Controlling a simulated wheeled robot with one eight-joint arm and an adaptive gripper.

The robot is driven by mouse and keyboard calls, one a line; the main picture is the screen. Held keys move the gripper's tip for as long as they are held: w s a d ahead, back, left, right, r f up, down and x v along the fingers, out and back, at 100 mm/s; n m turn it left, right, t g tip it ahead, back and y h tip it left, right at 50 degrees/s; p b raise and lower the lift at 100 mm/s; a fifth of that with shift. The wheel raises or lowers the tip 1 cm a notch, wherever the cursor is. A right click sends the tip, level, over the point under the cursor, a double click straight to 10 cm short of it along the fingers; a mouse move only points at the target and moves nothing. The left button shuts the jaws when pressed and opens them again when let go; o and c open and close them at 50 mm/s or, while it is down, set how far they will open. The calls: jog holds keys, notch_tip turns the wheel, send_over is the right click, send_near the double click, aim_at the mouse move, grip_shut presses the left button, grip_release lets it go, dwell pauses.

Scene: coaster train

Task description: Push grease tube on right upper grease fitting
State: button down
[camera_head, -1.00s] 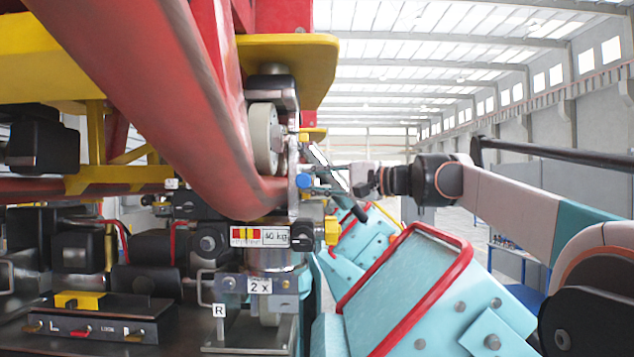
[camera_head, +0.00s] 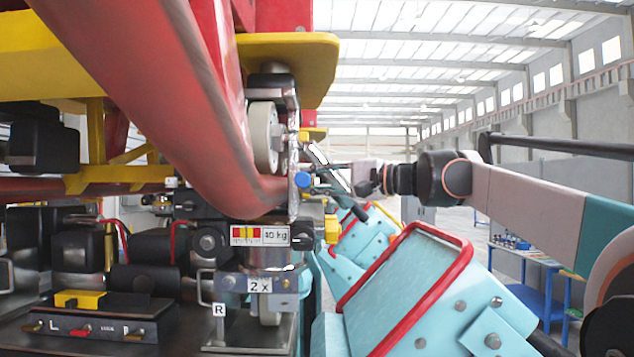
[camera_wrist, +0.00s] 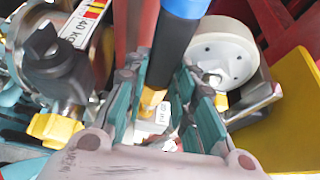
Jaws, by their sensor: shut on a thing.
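My gripper (camera_head: 352,178) is at the right side of the wheel assembly, reaching in from the right. In the wrist view, its teal-padded fingers (camera_wrist: 167,102) are shut on the grease tube (camera_wrist: 177,48), which is black with a blue part at the top of the view. A brass-coloured fitting (camera_wrist: 152,98) shows between the fingers, close beside the tube; contact between them cannot be made out. A round blue part (camera_head: 303,180) sits at the wheel bracket in the head view. The tube's tip is hidden.
The grey wheel (camera_head: 262,138) and red rail (camera_head: 180,110) stand left of my gripper. A yellow plate (camera_head: 285,62) overhangs above. A yellow knob (camera_head: 332,229) and turquoise seats with a red rim (camera_head: 425,285) lie below. A blue cart (camera_head: 525,285) stands at the right.

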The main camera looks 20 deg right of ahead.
jog(key=shift+s+a, duration=0.25)
jog(key=shift+s, duration=0.45)
jog(key=shift+s+a, duration=0.2)
jog(key=shift+s, duration=0.5)
jog(key=shift+s+a, duration=0.25)
jog(key=shift+s, duration=0.45)
